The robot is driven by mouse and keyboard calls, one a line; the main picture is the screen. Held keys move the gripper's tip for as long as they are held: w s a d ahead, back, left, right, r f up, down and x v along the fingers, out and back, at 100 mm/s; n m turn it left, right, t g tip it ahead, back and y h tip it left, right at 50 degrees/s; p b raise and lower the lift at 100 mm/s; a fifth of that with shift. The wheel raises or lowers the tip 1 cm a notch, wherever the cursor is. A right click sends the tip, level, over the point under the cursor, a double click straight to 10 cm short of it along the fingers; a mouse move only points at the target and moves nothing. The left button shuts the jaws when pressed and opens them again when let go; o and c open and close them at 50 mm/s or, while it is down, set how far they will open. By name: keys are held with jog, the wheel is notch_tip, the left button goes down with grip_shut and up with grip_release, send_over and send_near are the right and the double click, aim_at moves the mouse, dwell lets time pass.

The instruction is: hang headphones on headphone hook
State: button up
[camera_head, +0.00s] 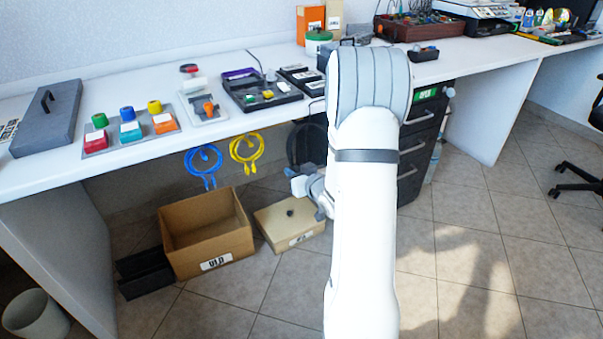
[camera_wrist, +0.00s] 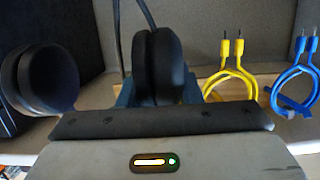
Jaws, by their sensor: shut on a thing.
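The black headphones (camera_head: 304,143) are under the desk's front edge, right of the yellow cable, partly hidden by my arm. In the wrist view, two dark ear cups (camera_wrist: 160,68) show, one at the left and one near the middle. A thin cord runs from the middle cup to the top edge. My gripper (camera_head: 306,187) is close below the headphones in the head view and is shut on them.
A blue cable (camera_head: 203,166) and a yellow cable (camera_head: 246,149) hang under the desk. Below stand an open cardboard box (camera_head: 213,264) and a beige lidded box (camera_head: 287,242). A dark drawer unit (camera_head: 421,135) stands right of my arm.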

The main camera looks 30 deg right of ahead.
jog(key=shift+w+a, duration=0.1)
jog(key=shift+w, duration=1.5)
jog(key=shift+w+f+b, duration=0.35)
jog(key=shift+w+f, duration=0.1)
jog(key=shift+w, duration=0.1)
jog(key=o, duration=1.2)
